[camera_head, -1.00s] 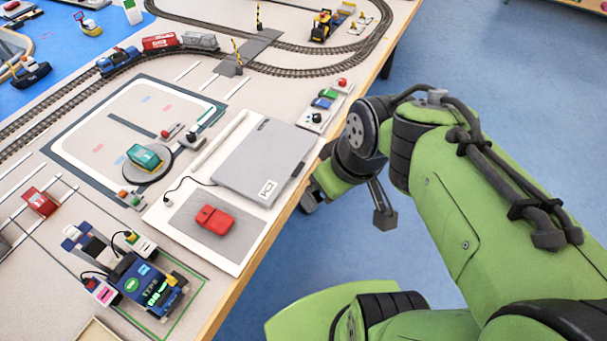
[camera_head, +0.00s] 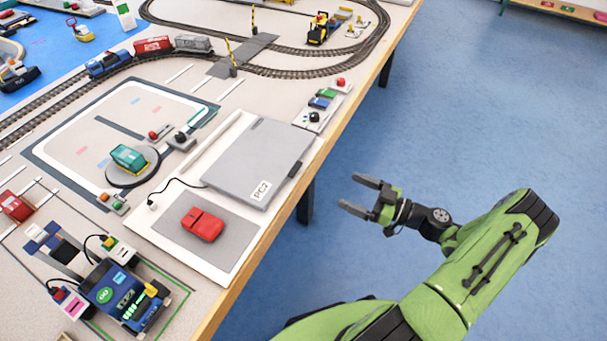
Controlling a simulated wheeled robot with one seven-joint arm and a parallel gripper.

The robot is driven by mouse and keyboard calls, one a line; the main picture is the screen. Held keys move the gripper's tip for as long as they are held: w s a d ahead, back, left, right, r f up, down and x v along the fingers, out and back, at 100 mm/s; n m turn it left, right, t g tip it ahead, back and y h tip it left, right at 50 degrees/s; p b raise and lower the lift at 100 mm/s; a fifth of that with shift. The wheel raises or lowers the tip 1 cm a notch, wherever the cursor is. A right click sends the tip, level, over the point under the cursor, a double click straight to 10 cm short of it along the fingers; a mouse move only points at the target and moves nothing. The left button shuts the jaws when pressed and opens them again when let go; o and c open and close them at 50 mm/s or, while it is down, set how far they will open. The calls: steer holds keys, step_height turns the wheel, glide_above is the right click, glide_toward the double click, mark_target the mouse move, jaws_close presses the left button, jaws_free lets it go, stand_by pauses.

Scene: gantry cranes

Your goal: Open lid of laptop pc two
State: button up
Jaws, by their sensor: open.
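The laptop (camera_head: 247,158) marked PC2 is a closed flat grey slab on a white board near the table's right edge. Its label is at its near corner, and a dark tab shows on its right edge. My gripper (camera_head: 354,194) is open and empty, off the table to the right of the laptop, over the blue floor. Its two dark fingers point left, toward the table edge, and are clear of the laptop.
Train tracks (camera_head: 285,72) and a toy vehicle (camera_head: 125,296) occupy the table. The floor (camera_head: 460,110) is clear.

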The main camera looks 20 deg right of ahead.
mark_target(303, 172)
steer(key=b+x, duration=0.1)
steer(key=x, duration=1.3)
steer(key=shift+w+a+f+b, duration=0.1)
steer(key=shift+w+a+b, duration=0.05)
steer(key=shift+a+b, duration=0.15)
steer(key=shift+w+a, duration=0.2)
steer(key=shift+c, duration=0.4)
